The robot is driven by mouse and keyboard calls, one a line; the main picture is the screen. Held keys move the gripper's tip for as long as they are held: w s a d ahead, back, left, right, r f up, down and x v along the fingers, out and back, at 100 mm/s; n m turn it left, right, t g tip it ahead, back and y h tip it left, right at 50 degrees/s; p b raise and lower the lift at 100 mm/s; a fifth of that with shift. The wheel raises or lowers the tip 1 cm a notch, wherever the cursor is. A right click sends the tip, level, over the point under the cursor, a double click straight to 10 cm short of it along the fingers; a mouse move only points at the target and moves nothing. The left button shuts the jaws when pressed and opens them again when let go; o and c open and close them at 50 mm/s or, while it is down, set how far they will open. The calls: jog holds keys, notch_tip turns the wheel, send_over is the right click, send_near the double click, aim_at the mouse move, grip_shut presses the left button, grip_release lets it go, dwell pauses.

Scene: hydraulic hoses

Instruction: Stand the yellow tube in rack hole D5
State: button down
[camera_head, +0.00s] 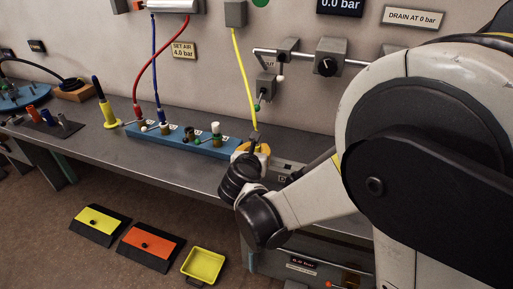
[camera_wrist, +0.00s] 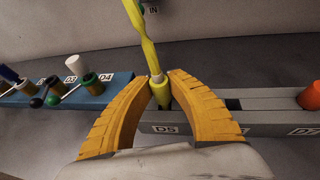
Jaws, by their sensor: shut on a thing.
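The yellow tube (camera_head: 244,75) hangs from a grey wall box down to my gripper (camera_head: 254,148). In the wrist view the yellow tube (camera_wrist: 145,40) comes down to a pale collar and a yellow end between the orange fingers of my gripper (camera_wrist: 162,82). The fingers are shut on this end. The end is over the grey rack (camera_wrist: 215,116), just behind the D5 label (camera_wrist: 165,128). I cannot tell whether its tip is in the hole or only above it, as the fingers hide part of it.
A blue rack (camera_head: 178,139) with red and blue hoses and small levers stands to the left. An orange-brown plug (camera_wrist: 310,96) is at D7. Wall valves (camera_head: 329,58) are close above right.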

jog(key=shift+f, duration=0.7)
jog(key=c, duration=1.2)
grip_release()
jog(key=shift+c, duration=0.2)
jog(key=v, duration=1.2)
